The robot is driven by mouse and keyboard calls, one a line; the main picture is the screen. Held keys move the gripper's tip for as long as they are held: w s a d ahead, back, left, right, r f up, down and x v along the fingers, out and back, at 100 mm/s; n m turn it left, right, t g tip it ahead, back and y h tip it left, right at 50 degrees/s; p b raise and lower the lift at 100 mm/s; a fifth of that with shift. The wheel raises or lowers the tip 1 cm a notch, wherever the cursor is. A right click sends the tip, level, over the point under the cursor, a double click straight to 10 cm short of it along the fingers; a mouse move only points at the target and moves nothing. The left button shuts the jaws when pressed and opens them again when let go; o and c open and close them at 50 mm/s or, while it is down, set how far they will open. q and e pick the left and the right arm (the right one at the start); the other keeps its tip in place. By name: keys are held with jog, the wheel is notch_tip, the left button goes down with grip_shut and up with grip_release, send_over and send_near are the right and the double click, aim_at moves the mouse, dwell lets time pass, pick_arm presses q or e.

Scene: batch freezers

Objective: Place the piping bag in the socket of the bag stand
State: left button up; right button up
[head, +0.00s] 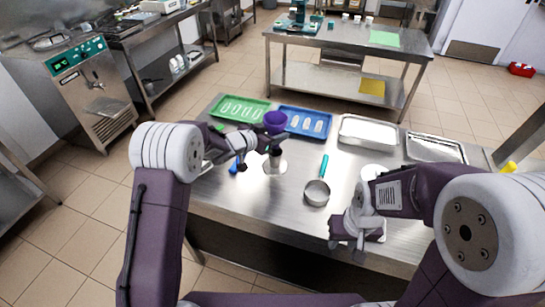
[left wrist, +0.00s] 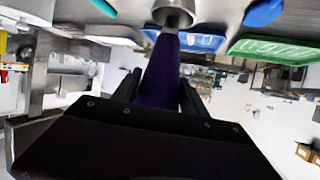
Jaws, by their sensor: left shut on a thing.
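The purple piping bag (head: 275,119) is upright, wide end up, in my left gripper (head: 262,147). In the left wrist view the bag (left wrist: 161,75) runs between the two dark fingers (left wrist: 157,95), which are shut on it. Its narrow end points at the steel bag stand (left wrist: 174,13). The stand (head: 275,164) is on the table right below the gripper in the head view. The gripper hides the bag's lower end there, and I cannot tell whether the tip is inside the socket. My right gripper (head: 355,238) is low near the table's front edge; its fingers are unclear.
On the steel table (head: 222,198) are a green tray (head: 239,122), a blue tray (head: 325,135) and two metal trays (head: 367,145) at the back. A small blue item (head: 233,169) lies left.

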pick_arm(q)
notch_tip(320, 180, down, 6)
jog(key=shift+r, duration=0.15)
jog(key=shift+f+b, duration=0.3)
jog(key=shift+f, duration=0.05)
jog(key=o, duration=1.3)
jog(key=shift+o, duration=0.2)
jog(key=shift+r, duration=0.1)
jog(key=shift+r+p, duration=0.4)
jog(key=b+v, duration=0.1)
jog(key=v, duration=1.1)
jog(key=shift+f+b, duration=0.15)
jog(key=shift+b, duration=0.15)
